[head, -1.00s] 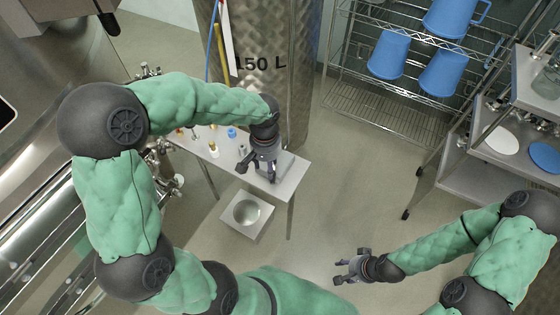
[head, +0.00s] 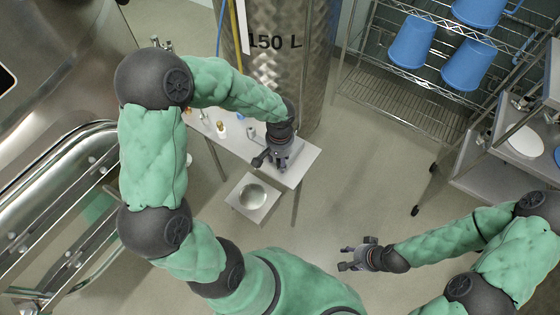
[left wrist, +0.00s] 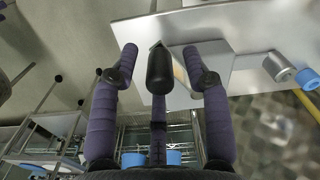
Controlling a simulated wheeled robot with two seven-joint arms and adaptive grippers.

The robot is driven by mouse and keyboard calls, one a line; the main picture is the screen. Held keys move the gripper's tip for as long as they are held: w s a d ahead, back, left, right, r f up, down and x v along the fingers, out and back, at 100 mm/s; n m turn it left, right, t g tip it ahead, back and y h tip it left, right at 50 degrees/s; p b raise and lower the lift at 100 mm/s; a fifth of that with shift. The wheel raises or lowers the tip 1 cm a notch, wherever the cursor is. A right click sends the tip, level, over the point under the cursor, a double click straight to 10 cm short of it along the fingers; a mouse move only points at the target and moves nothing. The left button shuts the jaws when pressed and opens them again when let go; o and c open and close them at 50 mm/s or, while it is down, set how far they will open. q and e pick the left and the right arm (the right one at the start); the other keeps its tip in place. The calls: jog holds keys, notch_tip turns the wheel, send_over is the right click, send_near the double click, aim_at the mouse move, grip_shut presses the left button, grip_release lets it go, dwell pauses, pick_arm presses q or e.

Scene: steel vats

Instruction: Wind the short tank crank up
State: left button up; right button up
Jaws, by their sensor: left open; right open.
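My left gripper (head: 270,160) is open over the right end of a small steel table (head: 305,160), beside a grey block (head: 294,152) partly hidden by it. I cannot make out the short tank crank for certain. In the left wrist view, the fingers of my left gripper (left wrist: 158,80) are spread apart. A dark rounded cylinder (left wrist: 160,70) shows between them; I cannot tell whether it is the crank's handle or a third finger. The steel tabletop (left wrist: 215,20) is behind it. My right gripper (head: 350,260) is open and empty above the floor.
A steel tank marked 150 L (head: 275,70) stands behind the table. Small fittings (head: 222,130) lie on the table's left part. A low steel stand (head: 238,203) is below it. A wire rack with blue jugs (head: 410,42) stands back right. The middle floor is clear.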

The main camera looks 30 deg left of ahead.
pick_arm(q)
jog(key=shift+f, duration=0.3)
grip_shut()
jog(key=shift+a, duration=0.1)
